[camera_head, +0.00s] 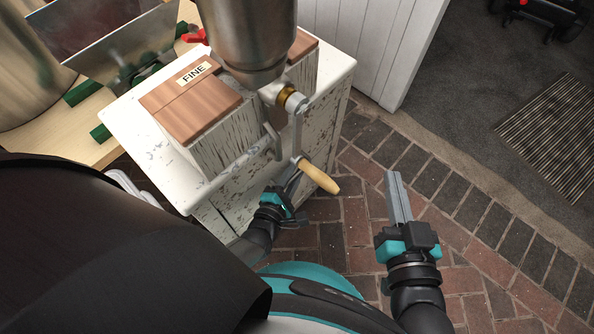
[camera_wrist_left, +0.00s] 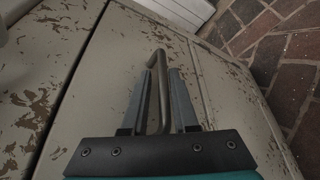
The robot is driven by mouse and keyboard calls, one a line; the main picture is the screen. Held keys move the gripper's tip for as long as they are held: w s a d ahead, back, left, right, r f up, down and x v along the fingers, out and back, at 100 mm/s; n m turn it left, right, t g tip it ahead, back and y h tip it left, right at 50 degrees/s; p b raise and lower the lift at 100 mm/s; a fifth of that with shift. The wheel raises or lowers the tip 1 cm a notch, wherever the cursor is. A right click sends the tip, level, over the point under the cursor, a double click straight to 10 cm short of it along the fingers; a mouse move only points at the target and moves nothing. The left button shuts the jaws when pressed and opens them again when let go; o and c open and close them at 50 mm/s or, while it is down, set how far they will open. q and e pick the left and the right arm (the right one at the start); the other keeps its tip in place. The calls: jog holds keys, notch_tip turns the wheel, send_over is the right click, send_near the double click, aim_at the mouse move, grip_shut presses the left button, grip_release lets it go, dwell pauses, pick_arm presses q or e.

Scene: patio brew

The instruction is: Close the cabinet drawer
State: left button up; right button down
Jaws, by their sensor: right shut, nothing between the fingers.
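The cabinet (camera_head: 325,125) is white with chipped paint and stands left of centre in the head view. Its drawer front (camera_wrist_left: 98,95) shows in the left wrist view as a worn off-white panel with a bent metal handle (camera_wrist_left: 159,85). My left gripper (camera_head: 292,196) is low at the cabinet's front. How far the drawer stands out is hard to tell. My right gripper (camera_head: 398,195) is shut and empty, over the brick floor right of the cabinet.
A grain mill with a metal hopper (camera_head: 250,35), a wood-handled crank (camera_head: 318,175) and a "FINE" box (camera_head: 190,95) stands on the cabinet. A wooden table (camera_head: 65,135) is at left. The brick floor (camera_head: 345,235) and a grey mat (camera_head: 550,130) lie clear at right.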

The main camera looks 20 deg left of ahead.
pick_arm(q)
jog(key=shift+o, duration=0.7)
jog(key=shift+r, duration=0.1)
jog(key=shift+d, duration=0.15)
jog(key=shift+s, duration=0.1)
jog(key=shift+p+v, duration=0.5)
jog(key=shift+v, duration=0.5)
jog(key=p+v, duration=0.1)
jog(key=v, duration=0.4)
jog(key=shift+s+p, duration=0.25)
jog(key=shift+p, duration=0.15)
jog(key=p+v, duration=0.1)
jog(key=v, duration=0.6)
jog(key=shift+s+p, duration=0.3)
jog(key=shift+p, duration=0.1)
pick_arm(e)
jog(key=s+d+f+g+h, duration=0.2)
jog(key=s+d+g+h, duration=0.1)
jog(key=d+g, duration=0.5)
jog(key=shift+h, duration=0.6)
jog(key=shift+f, duration=0.15)
